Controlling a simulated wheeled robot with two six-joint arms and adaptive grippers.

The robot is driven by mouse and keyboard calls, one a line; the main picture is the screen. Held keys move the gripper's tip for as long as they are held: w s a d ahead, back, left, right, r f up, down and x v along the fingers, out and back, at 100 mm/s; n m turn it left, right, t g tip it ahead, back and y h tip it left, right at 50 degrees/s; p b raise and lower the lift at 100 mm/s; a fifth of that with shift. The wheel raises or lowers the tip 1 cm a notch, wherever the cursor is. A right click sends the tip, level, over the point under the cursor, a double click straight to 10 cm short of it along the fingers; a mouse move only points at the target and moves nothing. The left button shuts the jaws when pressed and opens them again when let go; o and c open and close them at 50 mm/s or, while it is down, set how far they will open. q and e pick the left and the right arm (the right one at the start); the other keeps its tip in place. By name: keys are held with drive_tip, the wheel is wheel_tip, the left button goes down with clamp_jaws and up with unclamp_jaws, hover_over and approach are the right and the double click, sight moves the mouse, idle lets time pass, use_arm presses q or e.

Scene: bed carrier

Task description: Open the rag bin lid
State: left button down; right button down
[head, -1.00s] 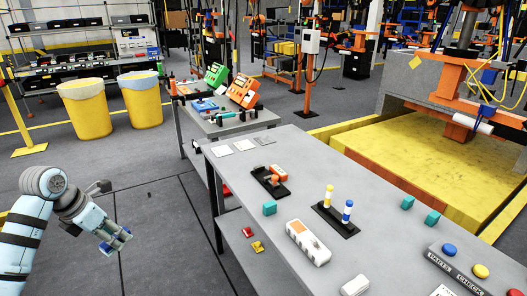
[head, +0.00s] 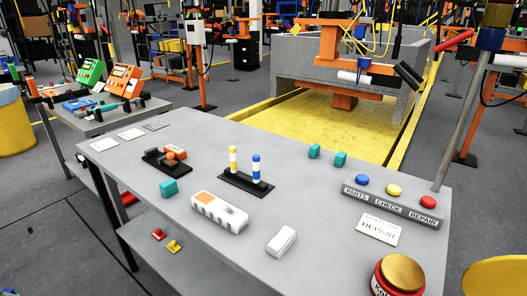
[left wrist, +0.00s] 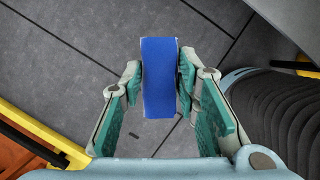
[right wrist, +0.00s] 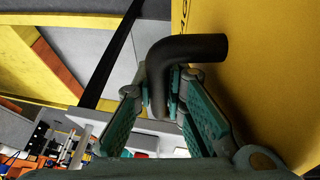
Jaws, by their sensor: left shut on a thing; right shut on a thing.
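In the right wrist view, my right gripper (right wrist: 160,84) is shut on a black bent handle (right wrist: 196,47). The handle stands against a large yellow panel (right wrist: 262,70) with dark lettering, partly cut off at its top. I take this panel for the rag bin, but its whole shape and any lid gap are hidden. In the head view, a yellow rounded surface (head: 500,276) shows at the lower right corner; I cannot tell whether it is the same bin. In the left wrist view, my left gripper (left wrist: 160,75) is shut on a blue block (left wrist: 158,92) above the floor.
A grey workbench (head: 110,166) fills the middle of the head view, carrying small parts, a button panel (head: 393,202) and a large red-based button (head: 400,275). A yellow bin (head: 14,125) stands at the left edge. Grey floor is open at lower left.

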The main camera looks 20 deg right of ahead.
drive_tip(key=shift+w+a+f, duration=0.15)
drive_tip(key=shift+f, duration=0.1)
drive_tip(key=c, duration=1.9)
unclamp_jaws()
drive_tip(key=shift+r, duration=0.15)
